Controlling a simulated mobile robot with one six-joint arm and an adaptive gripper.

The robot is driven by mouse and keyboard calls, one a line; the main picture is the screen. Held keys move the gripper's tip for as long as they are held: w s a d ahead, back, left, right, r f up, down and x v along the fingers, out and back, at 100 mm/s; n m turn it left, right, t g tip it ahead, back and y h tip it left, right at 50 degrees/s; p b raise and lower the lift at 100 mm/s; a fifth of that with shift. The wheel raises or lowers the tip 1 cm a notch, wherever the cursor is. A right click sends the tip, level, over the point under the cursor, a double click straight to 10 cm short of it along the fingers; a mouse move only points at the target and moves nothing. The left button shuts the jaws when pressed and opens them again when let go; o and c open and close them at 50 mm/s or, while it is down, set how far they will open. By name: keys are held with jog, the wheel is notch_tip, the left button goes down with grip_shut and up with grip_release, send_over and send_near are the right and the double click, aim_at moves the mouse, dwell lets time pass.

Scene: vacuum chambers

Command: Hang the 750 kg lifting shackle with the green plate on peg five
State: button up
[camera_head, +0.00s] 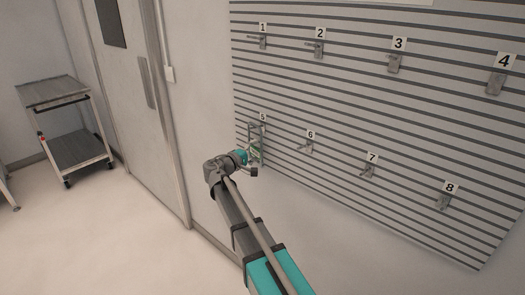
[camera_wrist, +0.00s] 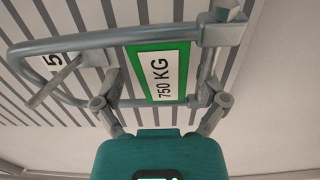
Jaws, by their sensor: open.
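The grey lifting shackle (camera_head: 257,146) is at peg five, under the label 5, in the head view. In the wrist view the shackle (camera_wrist: 92,42) shows its green plate (camera_wrist: 137,66) marked 750 KG. Peg five (camera_wrist: 55,82) shows inside the shackle's bow at the left, and its tip overlaps the bow's edge. The peg seems to pass through the bow; I cannot tell if the bow bears on it. My gripper (camera_wrist: 162,102) is open, one finger on each side of the plate. Whether a finger touches the shackle is unclear. My gripper (camera_head: 247,163) partly hides the shackle in the head view.
The slatted wall panel (camera_head: 345,105) carries numbered pegs. Peg six (camera_head: 306,147) is right of the shackle and peg one (camera_head: 262,42) is above; both look empty. A door (camera_head: 145,110) and a wheeled cart (camera_head: 62,110) stand at the left. The floor between is clear.

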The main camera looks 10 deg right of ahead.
jog(key=v, duration=1.2)
dwell(0.3)
jog(key=shift+f, duration=0.1)
jog(key=s+d+f+m+g+y+p, duration=0.4)
jog(key=s+d+f+g+y+p, duration=0.15)
jog(key=s+d, duration=0.55)
jog(key=s+f+m+g+y+p, duration=0.2)
jog(key=s+g+y+p, duration=0.2)
jog(key=s+y, duration=0.5)
jog(key=shift+s+a+m+p, duration=0.3)
jog(key=shift+s+p, duration=0.35)
jog(key=shift+s, duration=1.65)
